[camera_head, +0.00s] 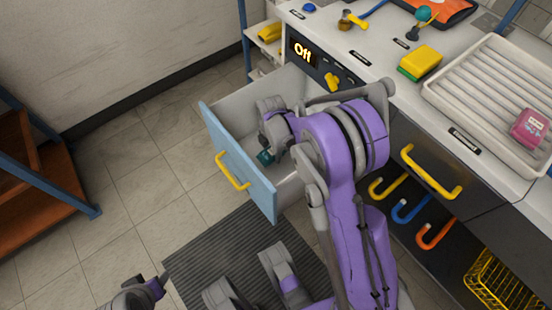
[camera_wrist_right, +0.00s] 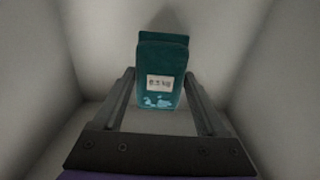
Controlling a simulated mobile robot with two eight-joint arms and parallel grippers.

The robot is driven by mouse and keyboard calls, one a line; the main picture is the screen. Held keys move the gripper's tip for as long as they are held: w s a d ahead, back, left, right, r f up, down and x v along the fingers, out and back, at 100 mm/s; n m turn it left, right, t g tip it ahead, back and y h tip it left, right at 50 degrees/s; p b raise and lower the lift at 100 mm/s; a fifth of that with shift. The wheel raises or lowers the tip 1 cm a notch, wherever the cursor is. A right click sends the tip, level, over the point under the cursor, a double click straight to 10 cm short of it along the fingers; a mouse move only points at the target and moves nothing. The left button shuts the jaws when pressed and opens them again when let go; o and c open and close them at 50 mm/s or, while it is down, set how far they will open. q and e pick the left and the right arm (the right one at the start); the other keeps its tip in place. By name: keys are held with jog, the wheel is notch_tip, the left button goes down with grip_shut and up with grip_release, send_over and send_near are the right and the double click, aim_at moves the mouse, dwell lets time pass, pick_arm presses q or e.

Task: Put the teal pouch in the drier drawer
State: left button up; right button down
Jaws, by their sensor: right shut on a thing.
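The teal pouch (camera_wrist_right: 160,62) is between the fingers of my right gripper (camera_wrist_right: 160,95) in the right wrist view, with a pale label on its face. In the head view a small part of the pouch (camera_head: 265,157) shows inside the open drawer, below my right gripper (camera_head: 270,146). The drawer (camera_head: 241,165) has a light blue front and a yellow handle, and is pulled out under the panel reading "Off". My right arm hides part of its inside. Whether the pouch touches the drawer floor cannot be told. My left gripper (camera_head: 150,290) is at the bottom left edge, partly cut off.
A yellow and green sponge (camera_head: 420,62) and a white ribbed tray (camera_head: 490,95) with a pink pack (camera_head: 530,128) are on the counter. A closed drawer with a yellow handle (camera_head: 430,178) and coloured hooks (camera_head: 408,210) are at the right. Floor left of the drawer is clear.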

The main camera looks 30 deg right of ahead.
aim_at(272, 152)
jog(key=shift+f+b, duration=0.8)
jog(key=shift+f, duration=2.25)
jog(key=shift+f, duration=0.2)
grip_release()
jog(key=shift+r, duration=0.15)
notch_tip(272, 152, up, 12)
jog(key=p, duration=0.3)
jog(key=shift+r, duration=0.1)
